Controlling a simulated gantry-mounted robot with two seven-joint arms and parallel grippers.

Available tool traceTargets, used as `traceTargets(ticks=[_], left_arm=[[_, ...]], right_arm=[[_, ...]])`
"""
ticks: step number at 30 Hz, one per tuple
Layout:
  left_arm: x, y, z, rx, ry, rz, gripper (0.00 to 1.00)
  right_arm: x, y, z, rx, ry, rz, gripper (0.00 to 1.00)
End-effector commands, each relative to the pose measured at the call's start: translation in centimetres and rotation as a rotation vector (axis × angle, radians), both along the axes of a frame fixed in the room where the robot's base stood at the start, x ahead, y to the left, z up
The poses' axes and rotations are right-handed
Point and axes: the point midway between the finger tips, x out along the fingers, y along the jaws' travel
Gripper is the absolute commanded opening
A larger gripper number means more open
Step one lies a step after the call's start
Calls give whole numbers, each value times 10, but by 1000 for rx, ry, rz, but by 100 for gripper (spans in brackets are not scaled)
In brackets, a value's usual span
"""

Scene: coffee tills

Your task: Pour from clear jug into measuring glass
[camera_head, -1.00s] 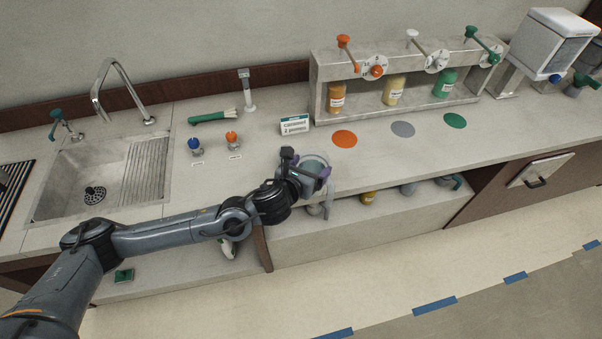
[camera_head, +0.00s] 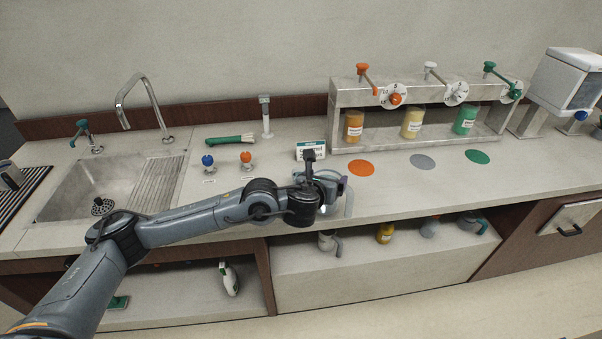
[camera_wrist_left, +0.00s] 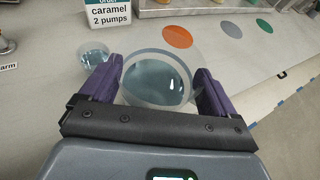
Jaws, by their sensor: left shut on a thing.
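The clear jug (camera_wrist_left: 158,78) is held between the purple fingers of my left gripper (camera_wrist_left: 158,70) in the left wrist view, with bluish liquid inside. I look down through its round rim and cannot tell its exact tilt. A small clear glass (camera_wrist_left: 93,54), likely the measuring glass, stands on the counter just beyond the left finger and shows bluish liquid at its base. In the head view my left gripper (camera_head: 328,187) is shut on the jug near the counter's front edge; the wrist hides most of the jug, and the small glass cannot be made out. My right gripper is not in view.
A caramel order card (camera_head: 310,150) stands behind the gripper. An orange disc (camera_head: 361,168) and a syrup rack (camera_head: 338,105) are to the right. Blue (camera_head: 207,162) and orange (camera_head: 246,160) knobs and a sink (camera_head: 100,190) are left. The counter beside the discs is clear.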

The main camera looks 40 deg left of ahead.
Motion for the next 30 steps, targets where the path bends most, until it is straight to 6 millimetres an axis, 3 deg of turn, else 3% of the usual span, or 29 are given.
traceTargets(ticks=[3,30], left_arm=[[1,3,8,-27,2,2,7],[7,34,13,-336,69,1,7]], right_arm=[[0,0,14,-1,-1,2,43],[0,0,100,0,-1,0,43]])
